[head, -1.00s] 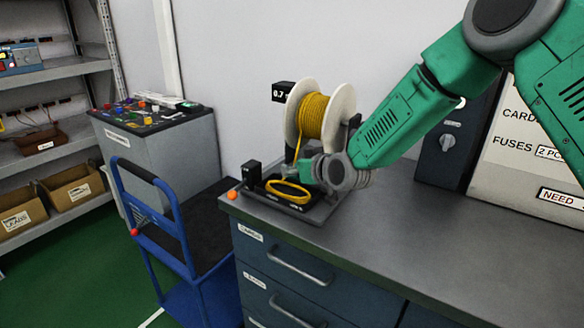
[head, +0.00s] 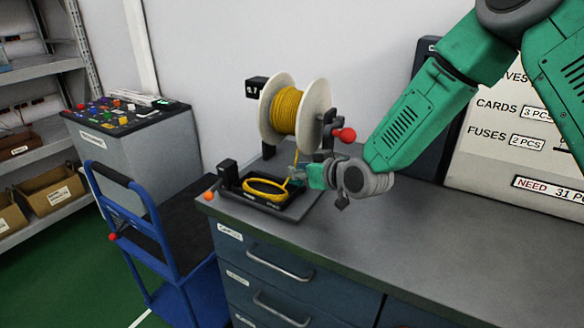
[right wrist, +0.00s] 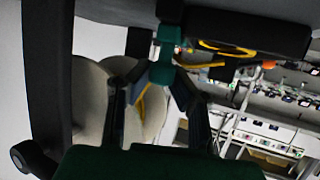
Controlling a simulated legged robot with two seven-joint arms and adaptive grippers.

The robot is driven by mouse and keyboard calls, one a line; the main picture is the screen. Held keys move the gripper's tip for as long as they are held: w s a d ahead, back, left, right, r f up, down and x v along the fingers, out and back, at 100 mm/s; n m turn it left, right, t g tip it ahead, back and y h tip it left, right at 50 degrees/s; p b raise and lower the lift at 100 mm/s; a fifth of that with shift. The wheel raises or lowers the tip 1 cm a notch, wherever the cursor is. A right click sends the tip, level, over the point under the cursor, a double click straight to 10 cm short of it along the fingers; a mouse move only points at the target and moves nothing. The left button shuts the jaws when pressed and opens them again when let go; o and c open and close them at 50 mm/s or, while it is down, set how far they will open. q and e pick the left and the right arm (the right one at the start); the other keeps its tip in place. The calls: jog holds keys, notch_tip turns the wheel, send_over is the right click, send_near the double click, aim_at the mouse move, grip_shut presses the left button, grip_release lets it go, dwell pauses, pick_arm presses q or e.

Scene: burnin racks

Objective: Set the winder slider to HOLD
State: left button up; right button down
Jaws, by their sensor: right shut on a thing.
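The winder stands on the left end of the bench top. It has a white spool of yellow wire (head: 288,110) and a black base (head: 292,212) with a loose yellow coil (head: 265,188) lying on it. My right gripper (head: 298,177) is at the right rear of the base, just below the spool. HOLD lettering cannot be read. My left gripper is not in view.
A red ball knob (head: 344,134) sticks out right of the spool, close to my right arm. A small black post (head: 227,173) and an orange button (head: 209,196) are at the base's left. A blue cart (head: 165,235) stands left. The bench top (head: 450,245) is clear to the right.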

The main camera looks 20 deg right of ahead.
jog(key=shift+s+d+f, duration=0.15)
jog(key=shift+s+f, duration=0.25)
jog(key=shift+f, duration=0.15)
jog(key=c, duration=1.6)
grip_release()
jog(key=shift+s, duration=0.1)
jog(key=shift+o, duration=0.9)
jog(key=shift+s+r, duration=0.25)
jog(key=shift+r, duration=0.1)
jog(key=shift+s+r, duration=0.15)
jog(key=shift+d+f, duration=0.2)
jog(key=shift+d, duration=0.35)
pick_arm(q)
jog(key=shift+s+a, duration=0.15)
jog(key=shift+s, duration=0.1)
pick_arm(e)
jog(key=a+v, duration=0.1)
jog(key=v, duration=1)
jog(key=shift+s+r, duration=0.35)
jog(key=shift+d, duration=0.15)
